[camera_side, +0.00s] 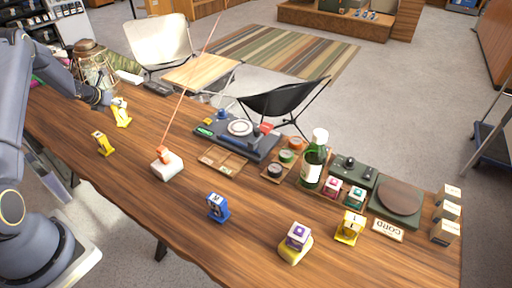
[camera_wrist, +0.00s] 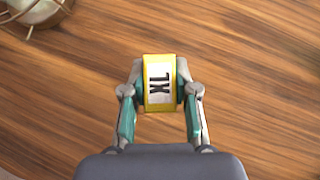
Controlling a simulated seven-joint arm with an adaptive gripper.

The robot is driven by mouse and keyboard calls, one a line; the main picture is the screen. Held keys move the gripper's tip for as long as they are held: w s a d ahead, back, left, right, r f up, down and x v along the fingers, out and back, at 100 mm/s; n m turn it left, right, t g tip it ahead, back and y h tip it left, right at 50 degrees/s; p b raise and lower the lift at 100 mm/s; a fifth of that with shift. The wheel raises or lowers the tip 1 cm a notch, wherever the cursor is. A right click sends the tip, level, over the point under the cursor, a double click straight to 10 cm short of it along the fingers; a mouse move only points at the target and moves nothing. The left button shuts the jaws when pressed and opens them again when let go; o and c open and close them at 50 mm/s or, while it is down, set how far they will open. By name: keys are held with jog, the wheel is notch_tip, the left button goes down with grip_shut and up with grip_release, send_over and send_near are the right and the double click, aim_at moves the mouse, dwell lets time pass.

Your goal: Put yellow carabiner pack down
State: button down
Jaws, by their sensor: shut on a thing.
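A yellow carabiner pack with a white label reading "XL" (camera_wrist: 159,82) is between the fingers of my gripper (camera_wrist: 160,88) in the wrist view. The fingers are shut on its two sides. In the side view my gripper (camera_side: 113,101) is at the left end of the wooden table, and the held yellow pack (camera_side: 122,118) shows beside it. It looks upright and close to the tabletop; I cannot tell whether it touches. A second yellow pack (camera_side: 104,144) stands on the table nearer the camera, apart from my gripper.
A lantern-like wire-framed thing (camera_side: 94,68) stands behind my gripper and shows in the wrist view (camera_wrist: 35,12). A white block with an orange rod (camera_side: 167,166) and a blue pack (camera_side: 217,206) stand farther right. Bare wood (camera_wrist: 245,110) surrounds the held pack.

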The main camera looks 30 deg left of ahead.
jog(key=shift+f, duration=0.15)
jog(key=c, duration=0.9)
grip_release()
